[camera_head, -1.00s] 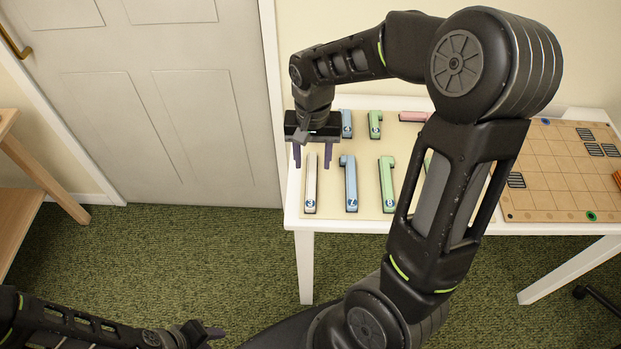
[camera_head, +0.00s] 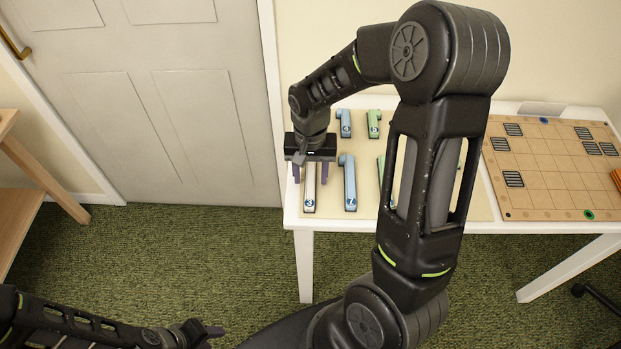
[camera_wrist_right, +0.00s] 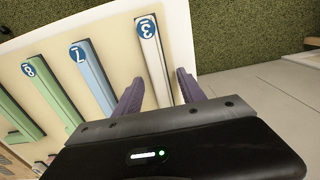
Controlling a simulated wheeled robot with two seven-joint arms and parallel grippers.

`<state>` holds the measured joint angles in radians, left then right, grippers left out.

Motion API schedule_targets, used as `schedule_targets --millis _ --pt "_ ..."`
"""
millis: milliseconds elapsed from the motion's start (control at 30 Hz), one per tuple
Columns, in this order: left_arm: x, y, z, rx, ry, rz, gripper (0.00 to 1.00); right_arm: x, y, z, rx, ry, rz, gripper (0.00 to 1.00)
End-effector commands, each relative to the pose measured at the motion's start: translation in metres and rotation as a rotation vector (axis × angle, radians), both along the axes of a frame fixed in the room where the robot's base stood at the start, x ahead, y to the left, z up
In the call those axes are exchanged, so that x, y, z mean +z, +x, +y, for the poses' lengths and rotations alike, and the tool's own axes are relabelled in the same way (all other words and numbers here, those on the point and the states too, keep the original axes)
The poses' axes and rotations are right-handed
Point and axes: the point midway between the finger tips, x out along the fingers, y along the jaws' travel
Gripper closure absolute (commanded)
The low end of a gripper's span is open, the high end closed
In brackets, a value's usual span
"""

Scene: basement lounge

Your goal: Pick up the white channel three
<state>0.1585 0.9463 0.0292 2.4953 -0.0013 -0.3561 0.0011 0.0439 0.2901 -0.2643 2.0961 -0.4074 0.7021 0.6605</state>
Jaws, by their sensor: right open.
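The white channel three (camera_head: 310,192) lies on the beige mat at the table's left end, its numbered end toward the front. In the right wrist view the white channel three (camera_wrist_right: 152,58) runs between the two purple fingers, its far part hidden by the gripper body. My right gripper (camera_head: 310,178) is open above it, one finger on each side; I cannot tell whether they touch it. The same gripper shows in the right wrist view (camera_wrist_right: 160,95). My left gripper (camera_head: 213,332) is low at the bottom left, away from the table; its jaw opening is unclear.
A blue channel seven (camera_head: 350,185) lies just right of the white one, with green channels (camera_wrist_right: 42,92) beyond. A gridded board (camera_head: 540,177) lies on the table's right. My right arm hides part of the mat. A door (camera_head: 170,110) stands left of the table.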

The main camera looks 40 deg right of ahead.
Motion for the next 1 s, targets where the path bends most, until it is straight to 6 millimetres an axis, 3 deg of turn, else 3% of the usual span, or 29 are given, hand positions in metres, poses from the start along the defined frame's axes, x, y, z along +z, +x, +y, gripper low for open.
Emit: schedule_targets --millis 467,1000 --pt "-0.0001 0.0 0.0001 0.0 0.0 0.0 0.64 0.0006 0.0003 0.0 0.0 0.001 -0.001 0.53" --pt "-0.0001 0.0 0.0 0.0 0.0 0.0 0.64 0.0006 0.0002 0.0001 0.0 0.001 -0.001 0.95"
